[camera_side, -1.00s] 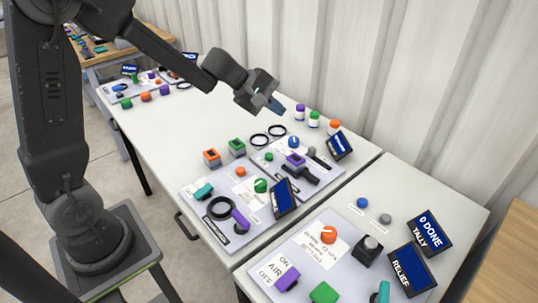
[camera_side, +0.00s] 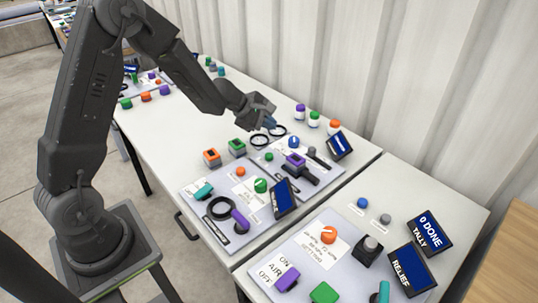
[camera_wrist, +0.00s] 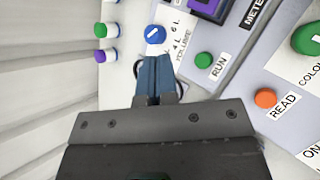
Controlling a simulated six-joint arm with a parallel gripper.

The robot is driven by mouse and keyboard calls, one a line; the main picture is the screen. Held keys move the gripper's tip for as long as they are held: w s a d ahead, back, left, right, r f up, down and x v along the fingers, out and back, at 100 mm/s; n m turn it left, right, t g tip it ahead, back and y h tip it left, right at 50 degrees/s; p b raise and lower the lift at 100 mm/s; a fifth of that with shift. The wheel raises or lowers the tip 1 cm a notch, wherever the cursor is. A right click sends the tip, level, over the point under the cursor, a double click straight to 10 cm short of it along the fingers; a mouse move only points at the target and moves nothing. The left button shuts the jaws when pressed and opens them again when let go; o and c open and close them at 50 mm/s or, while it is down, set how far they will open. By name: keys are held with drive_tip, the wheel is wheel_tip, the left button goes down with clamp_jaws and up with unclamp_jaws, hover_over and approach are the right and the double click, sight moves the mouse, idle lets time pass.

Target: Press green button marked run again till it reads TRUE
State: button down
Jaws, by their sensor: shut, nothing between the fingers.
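The green button marked RUN (camera_wrist: 204,60) shows in the wrist view, right of and beyond my fingertips, with its label beside it. In the side view the same small green button (camera_side: 269,156) sits on the back panel, near the blue knob. My gripper (camera_side: 271,124) is shut and empty above the two black rings, apart from the button. Its blue fingers (camera_wrist: 155,77) point toward the blue knob in the wrist view. A tilted screen (camera_side: 340,146) stands at that panel's right end; I cannot read its text.
A blue volume knob (camera_wrist: 155,34) and a purple block (camera_side: 295,160) flank the button. An orange READ button (camera_wrist: 265,98) and a green knob (camera_side: 261,185) are on the nearer panel. Capped jars (camera_side: 314,119) stand behind.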

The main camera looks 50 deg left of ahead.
sight(269, 156)
drive_tip(key=shift+f, duration=4.05)
drive_tip(key=shift+f, duration=0.4)
drive_tip(key=shift+f, duration=0.5)
drive_tip(key=shift+r, duration=0.9)
drive_tip(key=shift+r, duration=0.1)
drive_tip(key=shift+r, duration=2.45)
